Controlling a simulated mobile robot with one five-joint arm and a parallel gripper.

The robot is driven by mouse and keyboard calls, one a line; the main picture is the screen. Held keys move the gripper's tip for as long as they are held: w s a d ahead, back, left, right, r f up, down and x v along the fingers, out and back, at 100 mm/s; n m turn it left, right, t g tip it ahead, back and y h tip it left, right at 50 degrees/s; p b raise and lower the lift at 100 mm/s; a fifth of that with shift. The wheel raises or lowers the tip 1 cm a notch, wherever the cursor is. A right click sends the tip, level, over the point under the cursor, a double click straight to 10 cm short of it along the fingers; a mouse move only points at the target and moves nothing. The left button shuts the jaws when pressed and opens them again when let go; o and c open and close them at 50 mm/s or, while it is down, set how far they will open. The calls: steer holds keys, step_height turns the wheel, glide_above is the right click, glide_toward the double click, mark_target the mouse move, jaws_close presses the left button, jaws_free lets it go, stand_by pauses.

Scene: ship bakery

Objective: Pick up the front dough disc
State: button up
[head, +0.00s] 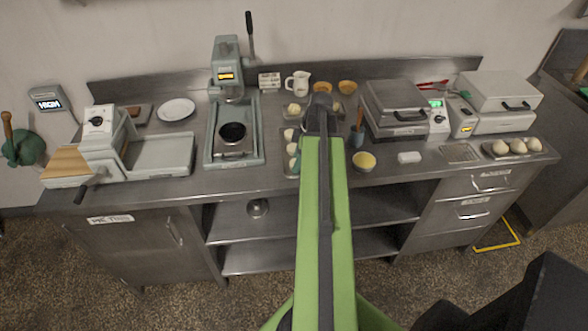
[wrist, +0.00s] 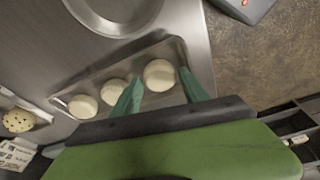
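Pale round dough pieces lie in a row on a shallow metal tray (wrist: 181,48) in the wrist view. The front dough disc (wrist: 159,75) is the one nearest the counter's front edge. Two others, a middle disc (wrist: 113,92) and a back disc (wrist: 82,106), lie behind it. My gripper (wrist: 160,78) is open, with its two green fingers spread at either side of the front disc. I cannot tell whether they touch it.
A yellow-filled bowl (head: 365,161) and a dark cup with a handle (head: 356,139) stand right of my arm. A press (head: 228,72) stands left of the tray. A waffle-iron-like machine (head: 395,105) is at right. A white pitcher (head: 298,83) stands behind.

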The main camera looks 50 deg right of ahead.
steer(key=c, duration=1)
steer(key=shift+r, duration=0.1)
